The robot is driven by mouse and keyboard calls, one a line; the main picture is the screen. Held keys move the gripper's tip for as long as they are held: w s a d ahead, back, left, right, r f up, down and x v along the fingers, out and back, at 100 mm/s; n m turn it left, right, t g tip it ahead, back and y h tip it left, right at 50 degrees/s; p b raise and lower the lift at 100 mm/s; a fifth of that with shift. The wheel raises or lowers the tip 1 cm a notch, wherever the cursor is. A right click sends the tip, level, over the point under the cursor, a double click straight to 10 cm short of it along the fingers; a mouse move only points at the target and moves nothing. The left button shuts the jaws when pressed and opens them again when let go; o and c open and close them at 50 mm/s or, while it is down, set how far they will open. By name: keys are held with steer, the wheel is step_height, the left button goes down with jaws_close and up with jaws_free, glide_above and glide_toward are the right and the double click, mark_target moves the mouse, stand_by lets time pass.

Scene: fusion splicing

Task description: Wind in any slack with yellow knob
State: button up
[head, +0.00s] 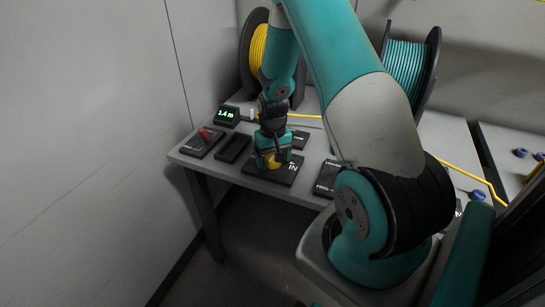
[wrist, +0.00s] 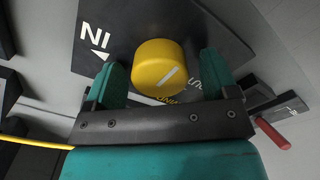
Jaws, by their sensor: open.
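The yellow knob (wrist: 160,66) stands on a dark plate (wrist: 225,30) lettered "IN", with a white line across its face. My gripper (wrist: 163,82) is open, with one teal finger on each side of the knob; I cannot tell if either touches it. In the head view my gripper (head: 273,160) is low over the same plate (head: 285,177) and mostly covers the knob. The yellow cable (head: 310,116) runs from the yellow reel (head: 257,50) along the back of the table.
A small display (head: 228,115) reads 1.4 m. A red-handled lever (head: 204,134) is on the left, with a dark block (head: 233,148) beside it. A teal reel (head: 405,65) stands behind.

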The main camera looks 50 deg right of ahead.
mark_target(273, 156)
steer(key=shift+c, duration=0.2)
steer(key=c, duration=0.9)
steer(key=shift+m, duration=1.3)
steer(key=o, duration=0.9)
steer(key=shift+o, duration=0.2)
step_height(273, 156, up, 17)
steer(key=shift+r, duration=0.2)
